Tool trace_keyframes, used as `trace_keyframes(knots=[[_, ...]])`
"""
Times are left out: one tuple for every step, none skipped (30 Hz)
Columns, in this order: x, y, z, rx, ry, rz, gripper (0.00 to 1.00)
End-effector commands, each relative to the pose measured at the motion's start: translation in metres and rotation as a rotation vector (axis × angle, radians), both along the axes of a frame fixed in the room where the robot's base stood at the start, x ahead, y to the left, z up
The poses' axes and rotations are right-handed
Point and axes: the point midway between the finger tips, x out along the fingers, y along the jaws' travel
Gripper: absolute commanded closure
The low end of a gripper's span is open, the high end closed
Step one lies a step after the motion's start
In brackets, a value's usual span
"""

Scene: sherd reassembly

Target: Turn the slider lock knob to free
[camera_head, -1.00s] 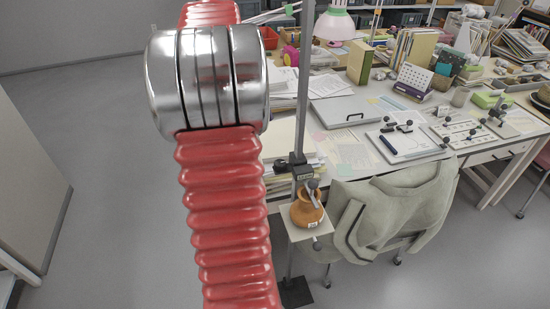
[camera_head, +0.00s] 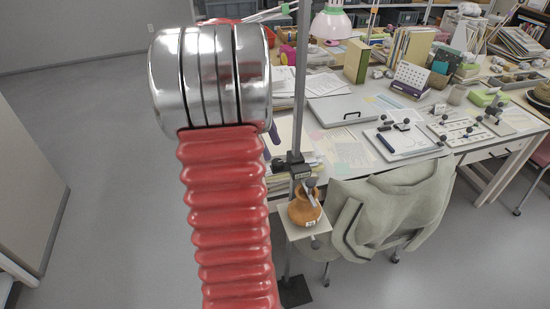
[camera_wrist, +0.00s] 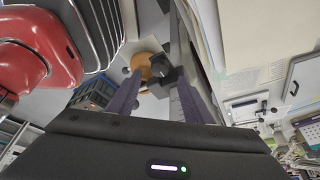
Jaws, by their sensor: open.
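A vertical metal stand post (camera_head: 301,90) carries a dark slider block (camera_head: 297,171). Below it a small pale plate (camera_head: 290,229) holds an orange-brown pot (camera_head: 305,207). A grey knob or lever (camera_head: 311,184) shows by the slider, over the pot; its lock setting cannot be read. My gripper (camera_wrist: 158,80) is open and empty in the wrist view, with its two purple fingers apart. The dark slider (camera_wrist: 168,76) and the pot (camera_wrist: 147,66) show beyond and between the fingertips. In the head view my arm hides most of the gripper; a purple finger (camera_head: 275,134) peeks out.
A chair with a grey-green garment (camera_head: 395,210) stands right of the post. The desk (camera_head: 335,130) behind holds papers, books and a flat grey case (camera_head: 344,110). The floor (camera_head: 110,150) at the left is clear.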

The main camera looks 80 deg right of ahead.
Motion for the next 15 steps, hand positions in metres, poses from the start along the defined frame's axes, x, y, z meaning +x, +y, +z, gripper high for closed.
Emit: trace_keyframes(knots=[[-0.004,0.001,-0.008,0.003,0.002,-0.002,0.54],[-0.006,0.001,-0.012,0.003,0.001,-0.002,0.54],[-0.008,0.001,-0.018,0.003,0.001,-0.002,0.54],[-0.009,0.002,-0.022,0.003,0.001,-0.002,0.54],[-0.011,0.002,-0.026,0.003,0.001,-0.001,0.54],[-0.013,0.002,-0.031,0.003,0.001,-0.001,0.54],[-0.014,0.002,-0.034,0.002,0.000,-0.001,0.54],[-0.015,0.002,-0.037,0.002,0.000,-0.001,0.54],[-0.017,0.003,-0.041,0.003,0.001,-0.001,0.54],[-0.018,0.003,-0.043,0.003,0.001,-0.001,0.54],[-0.018,0.003,-0.045,0.002,0.000,-0.001,0.54],[-0.019,0.003,-0.047,0.001,0.000,0.000,0.54],[-0.019,0.003,-0.048,0.001,0.000,0.000,0.54],[-0.020,0.003,-0.048,0.001,0.000,0.000,0.54],[-0.020,0.003,-0.049,0.001,0.000,0.000,0.54]])
